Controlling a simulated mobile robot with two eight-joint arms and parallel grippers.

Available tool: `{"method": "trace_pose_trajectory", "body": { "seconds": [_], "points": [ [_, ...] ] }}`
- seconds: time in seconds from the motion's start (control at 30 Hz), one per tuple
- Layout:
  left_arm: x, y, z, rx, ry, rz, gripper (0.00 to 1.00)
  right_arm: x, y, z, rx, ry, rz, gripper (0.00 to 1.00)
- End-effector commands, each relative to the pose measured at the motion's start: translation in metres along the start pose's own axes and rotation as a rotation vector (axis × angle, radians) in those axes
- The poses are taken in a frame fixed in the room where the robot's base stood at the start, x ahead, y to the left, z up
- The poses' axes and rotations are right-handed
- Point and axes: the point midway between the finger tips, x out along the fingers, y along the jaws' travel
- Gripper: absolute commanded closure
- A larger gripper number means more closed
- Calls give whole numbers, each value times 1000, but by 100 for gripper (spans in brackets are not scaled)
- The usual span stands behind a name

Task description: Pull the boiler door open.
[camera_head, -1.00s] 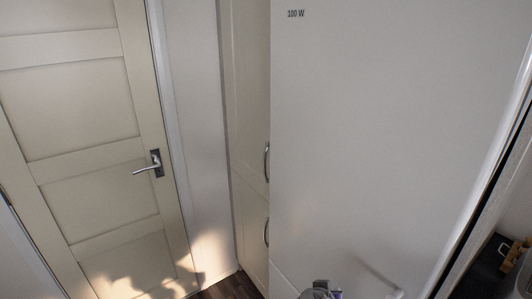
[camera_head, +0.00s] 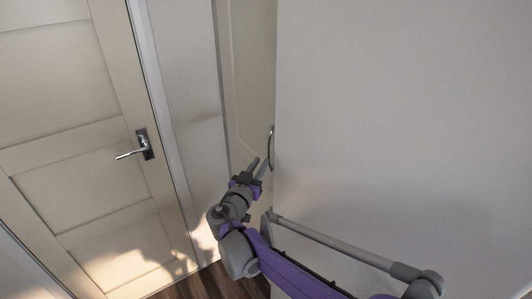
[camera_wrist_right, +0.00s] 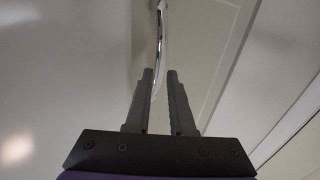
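The boiler door seems to be the narrow cream cupboard door (camera_head: 245,85) between the wall and the large white panel; it looks closed. Its curved metal handle (camera_head: 270,147) is at the door's right edge, and the handle also shows in the right wrist view (camera_wrist_right: 161,35). My right gripper (camera_head: 260,165) is just below and left of the handle. In the right wrist view its fingers (camera_wrist_right: 160,75) are apart, and the handle's lower end shows in the gap between them. I cannot tell whether they touch it. My left gripper is out of view.
A large white panel (camera_head: 400,120) stands close on the right, with my right arm in front of it. A cream room door (camera_head: 75,150) with a metal lever handle (camera_head: 137,150) is on the left. Wooden floor (camera_head: 205,285) shows at the bottom.

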Motion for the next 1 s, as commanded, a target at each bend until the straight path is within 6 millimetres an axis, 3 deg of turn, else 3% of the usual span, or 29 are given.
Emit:
{"method": "trace_pose_trajectory", "body": {
  "seconds": [0.1, 0.33, 0.67, 0.7, 0.8, 1.0],
  "points": [
    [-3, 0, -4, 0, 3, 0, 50, 24, 0, -2, -1, 1, 3, 78],
    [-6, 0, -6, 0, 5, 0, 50, 50, 0, -1, 0, 0, 1, 78],
    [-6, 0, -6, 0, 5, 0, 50, 54, 0, 0, 0, -1, 1, 78],
    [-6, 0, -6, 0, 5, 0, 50, 54, 0, 0, 0, -1, 1, 80],
    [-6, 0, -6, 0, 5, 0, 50, 54, 0, 0, 0, -1, 1, 98],
    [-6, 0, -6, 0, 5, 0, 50, 54, 0, 0, 0, -1, 1, 100]
  ]
}}
